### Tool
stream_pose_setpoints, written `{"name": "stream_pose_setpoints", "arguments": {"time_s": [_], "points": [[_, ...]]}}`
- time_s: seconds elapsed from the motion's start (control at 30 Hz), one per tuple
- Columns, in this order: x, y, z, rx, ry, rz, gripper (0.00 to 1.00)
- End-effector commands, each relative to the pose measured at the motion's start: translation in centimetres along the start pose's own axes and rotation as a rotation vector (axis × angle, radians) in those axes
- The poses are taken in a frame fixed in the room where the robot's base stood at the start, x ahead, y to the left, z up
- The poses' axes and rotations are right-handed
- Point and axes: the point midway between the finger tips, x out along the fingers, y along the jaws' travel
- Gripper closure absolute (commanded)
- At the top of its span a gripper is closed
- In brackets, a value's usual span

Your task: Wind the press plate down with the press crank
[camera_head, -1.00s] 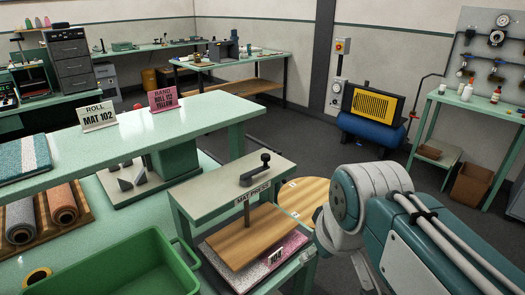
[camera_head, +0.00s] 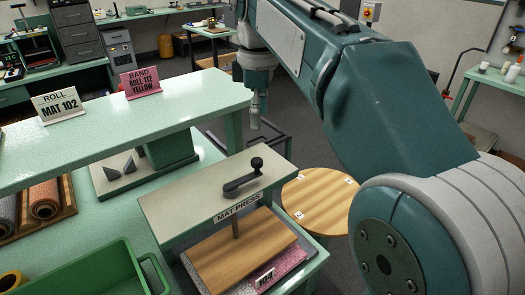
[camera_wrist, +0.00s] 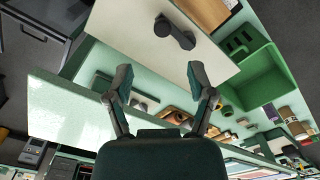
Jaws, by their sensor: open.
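The mat press stands on the green bench with a pale top beam (camera_head: 180,203) labelled "MAT PRESS". The dark press crank (camera_head: 243,178) lies on the beam, its knob raised at the right end. The wooden press plate (camera_head: 235,255) hangs from the screw below, over a pink and grey mat (camera_head: 288,262) with a tag reading 104. Any gap between plate and mat is unclear. My gripper (camera_head: 256,112) is behind and above the press, apart from the crank. In the wrist view my gripper (camera_wrist: 160,75) is open and empty, with the crank (camera_wrist: 175,33) beyond its fingertips.
A raised green shelf (camera_head: 120,115) with roll and band signs runs left of the press. A green bin (camera_head: 85,275) stands at the front left. A round wooden top (camera_head: 322,200) is right of the press. My arm covers much of the right side.

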Motion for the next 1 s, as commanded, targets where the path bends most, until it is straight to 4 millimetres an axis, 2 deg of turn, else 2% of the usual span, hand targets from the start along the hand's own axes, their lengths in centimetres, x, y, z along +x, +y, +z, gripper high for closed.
{"name": "stream_pose_setpoints", "arguments": {"time_s": [0.4, 0.6, 0.73, 0.97, 1.0], "points": [[6.7, 0.1, 0.2, 0.003, 0.001, -0.003, 0.3], [9.4, 0.1, 0.2, 0.004, 0.001, -0.001, 0.3], [10.2, 0.0, 0.1, 0.003, 0.001, 0.0, 0.3], [10.3, 0.1, 0.0, 0.003, 0.001, 0.001, 0.3], [10.3, 0.1, 0.0, 0.003, 0.001, 0.001, 0.34]]}}
